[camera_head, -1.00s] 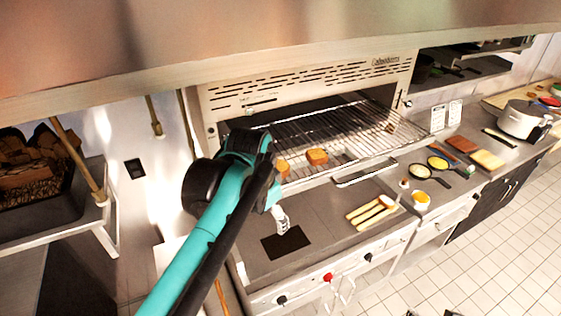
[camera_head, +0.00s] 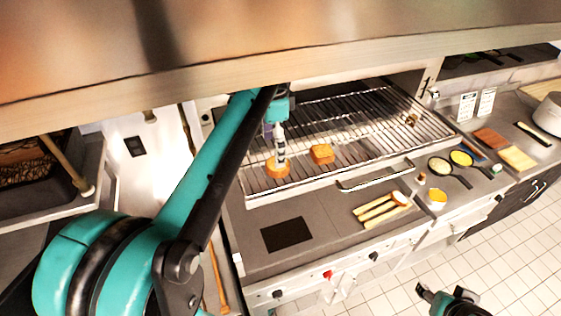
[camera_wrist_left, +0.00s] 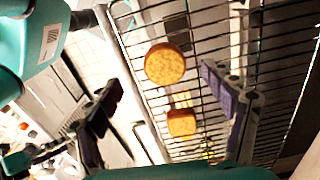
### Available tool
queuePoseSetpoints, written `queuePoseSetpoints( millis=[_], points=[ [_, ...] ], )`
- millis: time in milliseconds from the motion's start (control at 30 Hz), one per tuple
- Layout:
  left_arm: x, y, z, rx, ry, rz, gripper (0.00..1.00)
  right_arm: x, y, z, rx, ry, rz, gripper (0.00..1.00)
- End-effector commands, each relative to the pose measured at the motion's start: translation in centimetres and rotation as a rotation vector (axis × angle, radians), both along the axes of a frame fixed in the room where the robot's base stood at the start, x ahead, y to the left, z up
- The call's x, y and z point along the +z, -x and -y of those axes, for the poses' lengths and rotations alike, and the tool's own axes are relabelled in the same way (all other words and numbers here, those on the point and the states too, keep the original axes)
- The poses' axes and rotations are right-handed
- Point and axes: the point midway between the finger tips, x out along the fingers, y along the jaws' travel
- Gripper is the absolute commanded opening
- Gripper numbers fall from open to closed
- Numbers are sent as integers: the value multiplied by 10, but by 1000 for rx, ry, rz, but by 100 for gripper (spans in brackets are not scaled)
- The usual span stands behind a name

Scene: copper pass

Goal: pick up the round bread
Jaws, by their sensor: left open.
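The round bread (camera_head: 277,168), golden brown, lies near the front left of the wire rack in the head view. It also shows as a round disc in the left wrist view (camera_wrist_left: 165,64), between the fingers. My left gripper (camera_head: 279,148) is open above the bread, its fingertips overlapping the bread's top in the head view. I cannot tell if they touch it. A squarer bread piece (camera_head: 321,153) lies to its right, also seen lower in the wrist view (camera_wrist_left: 181,122). My right gripper (camera_head: 450,300) is partly visible at the bottom edge; its jaw state is unclear.
The rack (camera_head: 370,118) sits in a steel grill under a low hood (camera_head: 300,50). Its handle (camera_head: 375,175) sticks out in front. Wooden tools (camera_head: 380,207), a black mat (camera_head: 287,235) and small pans (camera_head: 447,170) lie on the counter.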

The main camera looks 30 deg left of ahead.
Motion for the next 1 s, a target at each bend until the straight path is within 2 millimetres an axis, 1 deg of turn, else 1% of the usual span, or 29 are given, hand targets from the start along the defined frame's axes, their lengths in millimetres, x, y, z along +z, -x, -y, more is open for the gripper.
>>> queuePoseSetpoints(
  millis=[167, 300, 400, 500, 700, 733, 767, 800, 900, 1000],
  points=[
    [-20, -2, 1, -1, 0, 1, 82, 5, 0, 0, 0, 0, 0, 53],
    [-41, -5, 3, -1, 0, 1, 82, 10, 0, 0, 0, 0, 0, 53],
    [-54, -4, 2, 0, 0, 1, 82, 11, 0, 0, 0, 0, 0, 53],
    [-60, -4, 2, 0, 0, 1, 82, 11, 0, 0, 0, 0, 0, 53],
    [-61, -4, 2, 1, 0, 1, 82, 11, 0, 0, 0, 0, 0, 53],
    [-61, -4, 2, 1, 0, 1, 77, 11, 0, 0, 0, 0, 0, 53],
    [-61, -4, 2, 1, 0, 1, 69, 11, 0, 0, 0, 0, 0, 53],
    [-61, -4, 2, 1, 0, 1, 58, 11, 0, 0, 0, 0, 0, 53],
    [-61, -4, 2, 1, 0, 1, 35, 11, 0, 0, 0, 0, 0, 53],
    [-61, -4, 2, 1, 0, 1, 35, 11, 0, 0, 0, 0, 0, 53]
  ],
)
